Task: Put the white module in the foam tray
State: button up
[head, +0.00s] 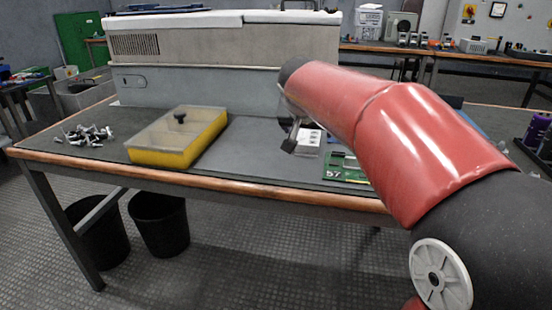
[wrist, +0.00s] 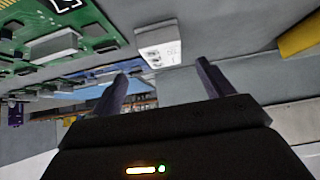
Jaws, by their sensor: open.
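The white module (head: 308,138) stands on the grey bench top beside the green circuit board. In the wrist view the white module (wrist: 160,46) is just beyond the fingertips, between their lines, apart from both fingers. My gripper (wrist: 162,70) is open with nothing between its fingers. In the head view my gripper (head: 291,138) is low over the bench, left of the module and partly hidden by my red arm. A yellow-walled tray (head: 163,158) with a pale, divided inside sits on the left of the bench; I cannot tell if it is foam.
The green circuit board (head: 343,170) lies right of the module; the board (wrist: 60,45) is at upper left in the wrist view. Small loose parts (head: 85,135) lie at the far left. A large grey cabinet (head: 220,60) bounds the back. Bench between tray and module is clear.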

aim_at(308, 138)
jog(key=shift+f, duration=0.2)
jog(key=shift+w+f, duration=0.15)
jog(key=shift+f, duration=0.05)
jog(key=x, duration=0.7)
jog(key=shift+w+r, duration=0.2)
jog(key=shift+w, duration=0.15)
jog(key=shift+c, duration=0.4)
jog(key=shift+a+r, duration=0.1)
jog(key=c, duration=1.3)
